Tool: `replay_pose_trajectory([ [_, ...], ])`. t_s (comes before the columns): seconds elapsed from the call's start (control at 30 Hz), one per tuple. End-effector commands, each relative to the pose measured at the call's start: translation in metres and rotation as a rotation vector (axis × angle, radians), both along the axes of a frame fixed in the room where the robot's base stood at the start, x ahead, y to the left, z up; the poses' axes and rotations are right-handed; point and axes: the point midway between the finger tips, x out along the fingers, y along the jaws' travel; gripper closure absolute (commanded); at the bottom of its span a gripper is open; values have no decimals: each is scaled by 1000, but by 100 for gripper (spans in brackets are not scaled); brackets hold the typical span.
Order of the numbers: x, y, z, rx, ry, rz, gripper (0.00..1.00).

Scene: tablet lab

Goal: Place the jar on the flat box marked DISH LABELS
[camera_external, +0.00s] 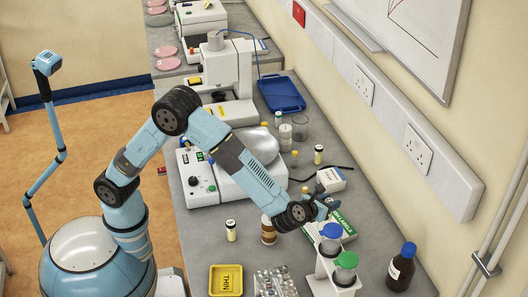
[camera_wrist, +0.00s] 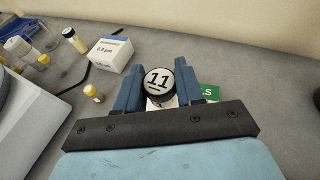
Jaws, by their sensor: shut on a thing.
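The jar (camera_wrist: 158,79) has a dark-rimmed white lid marked 11. In the wrist view it sits between the two blue fingers of my gripper (camera_wrist: 158,84), which is shut on it. The flat green and white box (camera_external: 345,229) lies on the bench under my gripper (camera_external: 323,205) in the external view; part of its lettering reads LABELS. In the wrist view a green piece of the box (camera_wrist: 208,92) shows beside the right finger, the rest hidden. The jar is hard to make out in the external view. I cannot tell whether it touches the box.
A small white carton (camera_external: 331,180) stands just behind the box. A rack with blue-capped and green-capped bottles (camera_external: 344,278) stands close in front. A brown jar (camera_external: 268,230) is to the left, and a dark bottle (camera_external: 401,268) to the right. Bare bench lies right of the box.

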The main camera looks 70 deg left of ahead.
Motion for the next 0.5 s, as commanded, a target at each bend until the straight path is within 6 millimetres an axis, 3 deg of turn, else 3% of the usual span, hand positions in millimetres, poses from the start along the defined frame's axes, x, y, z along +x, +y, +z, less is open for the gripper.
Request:
replay_pose_trajectory([
  [0.17, 6, -2, -8, 1, 0, 0, 94],
  [0.4, 6, -2, -36, 1, 0, 0, 94],
  [0.5, 6, -2, -38, -1, -2, -1, 94],
])
